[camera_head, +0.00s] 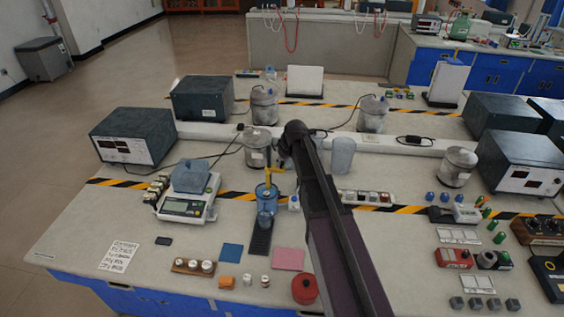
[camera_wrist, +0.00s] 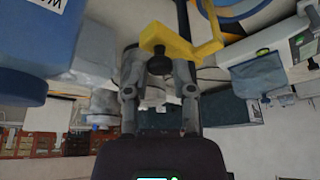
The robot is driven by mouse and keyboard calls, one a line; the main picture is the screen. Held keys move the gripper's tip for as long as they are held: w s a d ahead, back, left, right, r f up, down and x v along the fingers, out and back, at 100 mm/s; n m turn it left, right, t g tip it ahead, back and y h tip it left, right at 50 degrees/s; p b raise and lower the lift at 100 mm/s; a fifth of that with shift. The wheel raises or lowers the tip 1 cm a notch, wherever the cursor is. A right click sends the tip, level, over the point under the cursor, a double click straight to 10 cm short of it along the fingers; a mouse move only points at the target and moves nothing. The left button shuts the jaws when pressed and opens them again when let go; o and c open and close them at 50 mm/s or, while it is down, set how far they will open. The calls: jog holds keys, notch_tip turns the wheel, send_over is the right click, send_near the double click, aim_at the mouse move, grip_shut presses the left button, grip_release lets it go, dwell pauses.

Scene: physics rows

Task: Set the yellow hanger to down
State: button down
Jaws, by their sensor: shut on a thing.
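The yellow hanger (camera_head: 268,178) stands upright at the blue cylinder in the middle of the bench. In the wrist view the hanger (camera_wrist: 205,48) is a yellow bracket with a black knob (camera_wrist: 160,66) on its end. My gripper (camera_wrist: 160,85) has a finger on either side of that end and is shut on the hanger at the knob. The exact contact is partly hidden. In the head view my dark arm covers most of my gripper (camera_head: 283,160). The blue cylinder (camera_head: 266,192) stands above a black base (camera_head: 261,238).
A balance (camera_head: 186,208) with a grey-blue block on it stands to the left. A metal pot (camera_head: 257,150) is just behind the hanger, and a clear beaker (camera_head: 342,155) is right of my arm. A red round pot (camera_head: 304,290) sits at the front edge.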

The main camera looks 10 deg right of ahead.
aim_at(282, 168)
jog(key=shift+f+b, duration=1.35)
jog(key=shift+f, duration=0.4)
jog(key=shift+s, duration=0.15)
jog(key=c, duration=0.8)
grip_release()
jog(key=o, duration=0.4)
jog(key=shift+f, duration=0.15)
jog(key=shift+c, duration=0.2)
jog(key=shift+r, duration=0.2)
